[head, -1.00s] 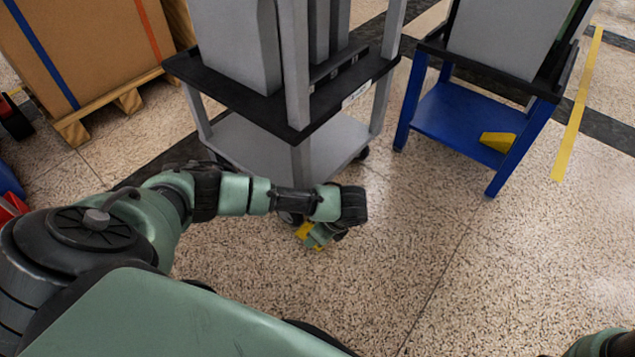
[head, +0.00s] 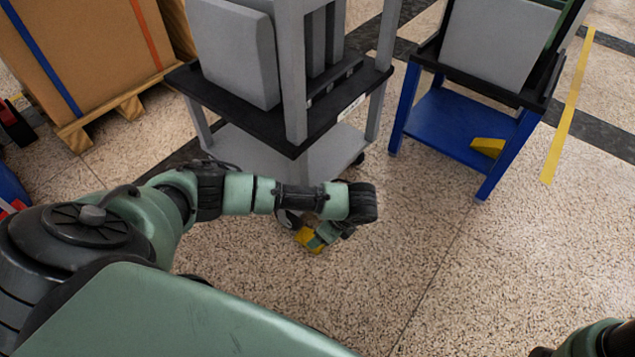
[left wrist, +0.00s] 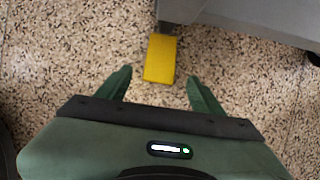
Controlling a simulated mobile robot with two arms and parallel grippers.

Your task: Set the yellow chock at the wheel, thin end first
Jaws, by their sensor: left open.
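A yellow chock (head: 305,239) is on the floor close to a wheel (head: 288,219) of the grey cart, under my left arm. In the left wrist view the chock (left wrist: 160,60) lies ahead of my left gripper (left wrist: 158,77), its near end between the two spread fingertips. I see floor between the chock and each finger. The chock's far end meets or nearly meets a grey part at the cart; I cannot tell if it touches the wheel. My left gripper (head: 321,238) is open and partly hides the chock in the head view. My right gripper is out of view.
The grey cart (head: 250,150) with a dark shelf and grey panels stands just beyond my left arm. A blue-framed cart (head: 440,120) at right has another yellow wedge (head: 488,147) on its lower shelf. A boxed pallet (head: 90,60) stands at upper left.

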